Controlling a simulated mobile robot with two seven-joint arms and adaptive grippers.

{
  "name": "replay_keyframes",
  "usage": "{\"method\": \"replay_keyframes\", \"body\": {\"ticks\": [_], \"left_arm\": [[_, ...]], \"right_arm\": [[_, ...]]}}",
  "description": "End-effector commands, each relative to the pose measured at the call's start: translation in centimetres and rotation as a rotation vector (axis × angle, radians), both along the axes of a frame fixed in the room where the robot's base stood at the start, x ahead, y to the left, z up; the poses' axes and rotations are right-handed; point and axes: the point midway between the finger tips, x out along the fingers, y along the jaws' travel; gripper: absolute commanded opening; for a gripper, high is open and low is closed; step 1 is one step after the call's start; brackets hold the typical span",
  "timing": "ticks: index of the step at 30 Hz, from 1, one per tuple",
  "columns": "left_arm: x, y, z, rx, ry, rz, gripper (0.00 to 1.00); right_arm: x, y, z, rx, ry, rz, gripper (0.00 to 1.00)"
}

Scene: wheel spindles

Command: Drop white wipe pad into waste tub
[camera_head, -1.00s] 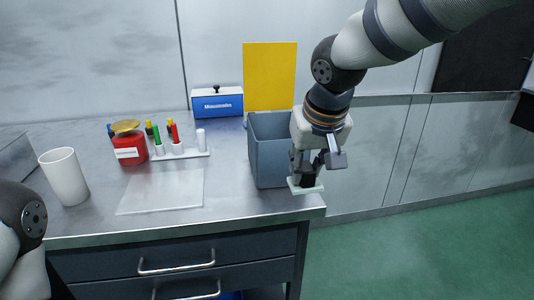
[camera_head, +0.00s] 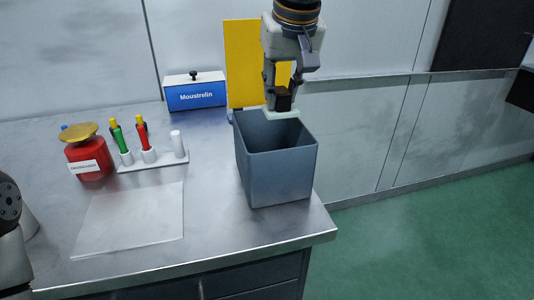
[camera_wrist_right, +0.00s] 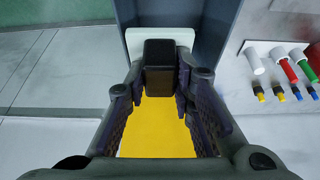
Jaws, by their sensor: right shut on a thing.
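The white wipe pad (camera_head: 282,114) is a thin flat pad with a black block (camera_head: 284,100) on top. My right gripper (camera_head: 284,92) points down and is shut on the black block, with the pad level under it. The pad hangs at the opening of the grey-blue waste tub (camera_head: 281,179), near its back rim. In the right wrist view the pad (camera_wrist_right: 130,42) and the block (camera_wrist_right: 159,55) show between the fingers, with the tub wall (camera_wrist_right: 216,40) beyond. Most of the tub's inside is hidden. My left gripper is not in view.
A yellow board (camera_head: 243,60) stands behind the tub, beside a blue and white box (camera_head: 195,92). A red jar (camera_head: 88,158) and a rack with spindles (camera_head: 152,160) stand left. A clear sheet (camera_head: 130,218) lies in front. The bench edge is close to the tub's right.

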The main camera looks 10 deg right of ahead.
Motion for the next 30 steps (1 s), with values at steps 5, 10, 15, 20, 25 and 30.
{"method": "replay_keyframes", "body": {"ticks": [5,10,15,20,25,30], "left_arm": [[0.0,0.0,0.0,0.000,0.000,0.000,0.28],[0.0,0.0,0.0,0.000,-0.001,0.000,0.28],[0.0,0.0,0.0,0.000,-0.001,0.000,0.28],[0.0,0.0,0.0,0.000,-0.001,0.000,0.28],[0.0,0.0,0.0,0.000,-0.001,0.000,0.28],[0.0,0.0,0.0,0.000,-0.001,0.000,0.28]], "right_arm": [[0.0,0.0,-2.5,0.000,0.001,0.000,0.00],[0.0,0.0,-3.4,0.000,-0.002,0.000,0.00],[0.0,0.0,-3.5,0.001,-0.002,0.000,0.00],[0.0,0.0,-3.5,0.001,-0.002,0.000,0.45],[0.0,0.0,-3.5,0.001,-0.001,0.000,0.46],[-0.1,0.0,-3.2,0.000,-0.002,0.000,0.46]]}}
